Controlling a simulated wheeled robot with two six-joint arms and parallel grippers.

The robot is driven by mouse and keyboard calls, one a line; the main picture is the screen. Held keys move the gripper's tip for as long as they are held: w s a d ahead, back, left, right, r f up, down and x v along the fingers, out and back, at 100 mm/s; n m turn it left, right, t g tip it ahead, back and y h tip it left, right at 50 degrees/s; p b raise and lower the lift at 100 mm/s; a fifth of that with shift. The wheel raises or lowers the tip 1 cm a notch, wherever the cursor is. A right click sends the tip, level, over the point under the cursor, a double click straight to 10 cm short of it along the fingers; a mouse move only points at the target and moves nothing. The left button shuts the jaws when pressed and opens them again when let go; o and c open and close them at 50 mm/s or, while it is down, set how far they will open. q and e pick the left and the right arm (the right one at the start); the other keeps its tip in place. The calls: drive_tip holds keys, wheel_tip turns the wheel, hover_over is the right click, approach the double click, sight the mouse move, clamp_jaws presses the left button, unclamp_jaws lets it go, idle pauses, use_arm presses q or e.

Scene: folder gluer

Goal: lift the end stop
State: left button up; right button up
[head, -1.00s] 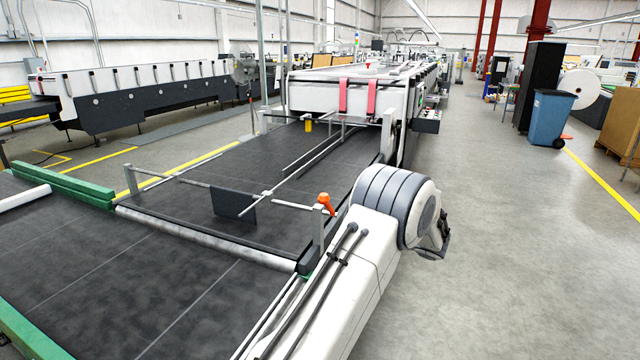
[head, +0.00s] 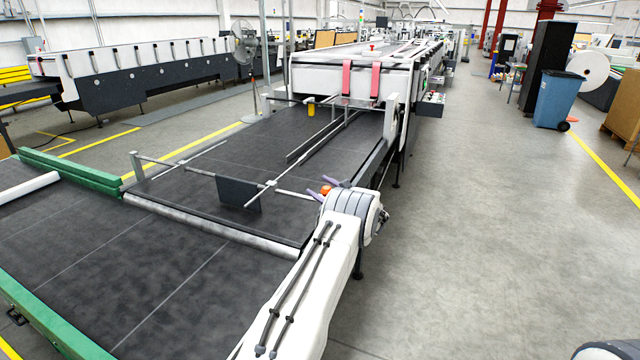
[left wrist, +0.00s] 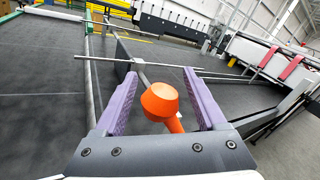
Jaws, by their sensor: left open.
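The end stop (head: 238,194) is a dark plate hanging from a thin metal crossbar over the black belt. It shows at a steep angle in the left wrist view (left wrist: 122,56). At the crossbar's right end is an orange handle (head: 325,190), seen large in the left wrist view (left wrist: 160,101). My left gripper (head: 322,188) is open at this handle, its purple fingers on either side of it. In the left wrist view the handle lies between the fingers (left wrist: 160,76), with visible gaps on both sides. My right gripper is out of view.
The black belt (head: 130,270) has a green side rail (head: 70,170) and a metal roller (head: 210,225). Parallel guide bars (head: 320,138) lead to the white machine (head: 320,78). A blue bin (head: 555,98) stands right; the grey floor (head: 470,230) is clear.

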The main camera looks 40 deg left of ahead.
use_arm(q)
drive_tip(key=shift+a, duration=0.25)
clamp_jaws()
idle(1.4)
